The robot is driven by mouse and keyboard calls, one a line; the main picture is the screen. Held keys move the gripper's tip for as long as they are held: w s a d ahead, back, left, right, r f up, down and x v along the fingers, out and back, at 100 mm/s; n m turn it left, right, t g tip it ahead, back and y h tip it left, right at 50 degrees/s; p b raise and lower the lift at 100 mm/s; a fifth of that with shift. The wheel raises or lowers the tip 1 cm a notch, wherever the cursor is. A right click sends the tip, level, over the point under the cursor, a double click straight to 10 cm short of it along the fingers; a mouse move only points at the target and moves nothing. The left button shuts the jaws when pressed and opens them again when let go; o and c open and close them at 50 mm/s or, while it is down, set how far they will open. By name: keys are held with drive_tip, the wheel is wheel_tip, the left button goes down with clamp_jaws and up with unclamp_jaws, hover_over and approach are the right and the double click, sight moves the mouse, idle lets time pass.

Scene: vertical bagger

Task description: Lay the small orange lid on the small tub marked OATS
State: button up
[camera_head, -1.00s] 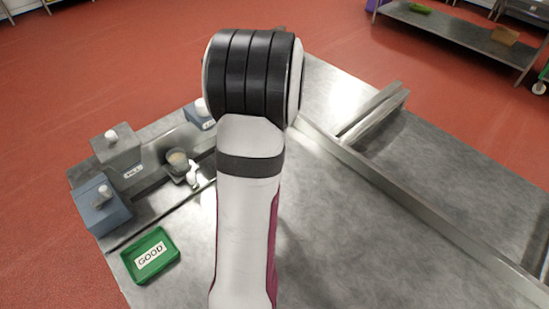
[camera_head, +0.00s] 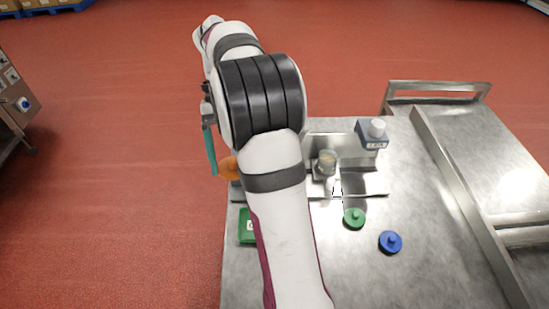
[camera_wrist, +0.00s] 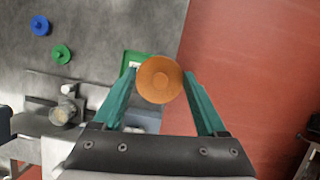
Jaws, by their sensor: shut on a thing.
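The orange lid (camera_wrist: 160,79) is a round disc held between the teal fingertips of my gripper (camera_wrist: 159,82) in the wrist view. In the head view the orange lid (camera_head: 229,167) shows beside my arm, partly hidden by it, with one teal finger of my gripper (camera_head: 211,150) to its left. The lid is held up in the air near the table's left edge. I cannot make out a tub marked OATS in any view; my arm covers part of the table.
A green lid (camera_head: 354,218) and a blue lid (camera_head: 391,241) lie on the metal table (camera_head: 330,280). A green tray (camera_head: 246,228) is partly behind my arm. A blue-grey box (camera_head: 372,137) with a white top and a small metal device (camera_head: 325,165) stand at the back.

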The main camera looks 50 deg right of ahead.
drive_tip(key=a+r+n, duration=0.1)
drive_tip(key=a+n, duration=0.1)
drive_tip(key=w+a+r+n+h, duration=0.1)
drive_tip(key=a+n, duration=0.1)
drive_tip(key=a, duration=0.1)
drive_tip(key=w+a+r+n+h, duration=0.1)
drive_tip(key=a+n, duration=0.1)
drive_tip(key=shift+w+a+r+g, duration=0.15)
drive_tip(key=shift+a+r+g, duration=0.15)
drive_tip(key=shift+a+g, duration=0.1)
drive_tip(key=s+d+f+m+t+y, duration=0.1)
drive_tip(key=s+d+f+m+t, duration=0.2)
drive_tip(key=d+m, duration=0.5)
drive_tip(key=s+d+f+m+t+y, duration=0.1)
drive_tip(key=s+d+f+m, duration=0.4)
drive_tip(key=d, duration=0.4)
drive_tip(key=s+d+f+m+t+y, duration=0.1)
drive_tip(key=s+d+f+m+t, duration=0.1)
drive_tip(key=d+f+m, duration=0.5)
drive_tip(key=w+d+r+m+t+h, duration=0.2)
drive_tip(key=d+m+t+h, duration=0.15)
drive_tip(key=d+m, duration=1.05)
drive_tip(key=shift+g, duration=0.35)
drive_tip(key=shift+a+f, duration=0.15)
drive_tip(key=shift+f, duration=2.65)
drive_tip(key=shift+f, duration=0.3)
